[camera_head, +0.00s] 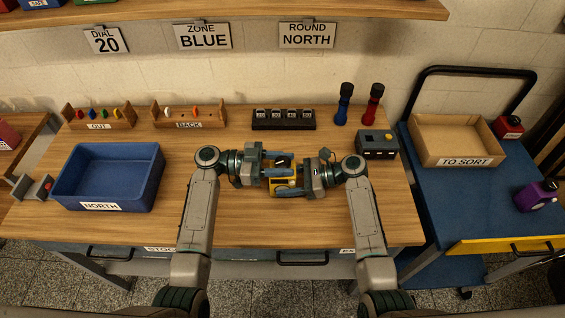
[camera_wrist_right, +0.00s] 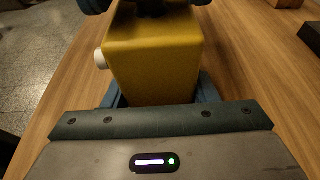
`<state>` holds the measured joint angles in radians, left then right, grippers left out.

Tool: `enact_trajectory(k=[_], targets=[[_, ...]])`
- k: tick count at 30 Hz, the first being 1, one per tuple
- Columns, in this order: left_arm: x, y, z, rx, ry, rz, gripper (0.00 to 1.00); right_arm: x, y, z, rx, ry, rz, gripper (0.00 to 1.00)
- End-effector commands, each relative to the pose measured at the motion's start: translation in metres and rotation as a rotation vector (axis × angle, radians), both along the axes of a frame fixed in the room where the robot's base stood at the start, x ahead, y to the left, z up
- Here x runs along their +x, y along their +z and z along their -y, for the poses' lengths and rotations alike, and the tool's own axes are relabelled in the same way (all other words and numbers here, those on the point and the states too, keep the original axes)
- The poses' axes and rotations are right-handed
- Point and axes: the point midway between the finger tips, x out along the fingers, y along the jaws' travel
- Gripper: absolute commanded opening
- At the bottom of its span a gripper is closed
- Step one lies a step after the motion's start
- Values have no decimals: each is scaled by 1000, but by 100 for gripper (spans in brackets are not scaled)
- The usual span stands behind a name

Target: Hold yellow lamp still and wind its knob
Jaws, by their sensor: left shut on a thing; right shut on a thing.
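The yellow lamp (camera_head: 285,186) is a boxy yellow body between my two grippers, over the middle of the front part of the table. In the right wrist view its body (camera_wrist_right: 155,60) fills the upper middle, with a small white knob (camera_wrist_right: 100,59) on its left side, clear of the fingers. My right gripper (camera_head: 298,184) is shut on the lamp from the right, with blue fingers on both sides of the body. My left gripper (camera_head: 277,166) is shut on the lamp's far end from the left. A dark part is there; exactly what the left fingers touch is partly hidden.
A blue NORTH bin (camera_head: 108,187) stands left. At the back are OUT and BACK racks, a black dial block (camera_head: 284,120), a blue and a red torch, and a grey box with a yellow button (camera_head: 378,145). A TO SORT tray (camera_head: 462,160) stands on the right cart.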

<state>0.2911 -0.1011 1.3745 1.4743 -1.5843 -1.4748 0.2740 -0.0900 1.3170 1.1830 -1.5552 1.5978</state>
Motion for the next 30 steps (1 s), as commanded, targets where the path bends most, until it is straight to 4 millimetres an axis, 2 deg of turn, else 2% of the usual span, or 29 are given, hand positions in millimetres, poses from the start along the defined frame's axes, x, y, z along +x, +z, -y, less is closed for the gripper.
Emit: enact_trajectory(k=[15,30], targets=[[1,-1,1,1,-325,-1,14,0,0,-1,1,1,0,40],[-1,-1,0,0,-396,-2,14,0,0,-1,2,1,0,40]])
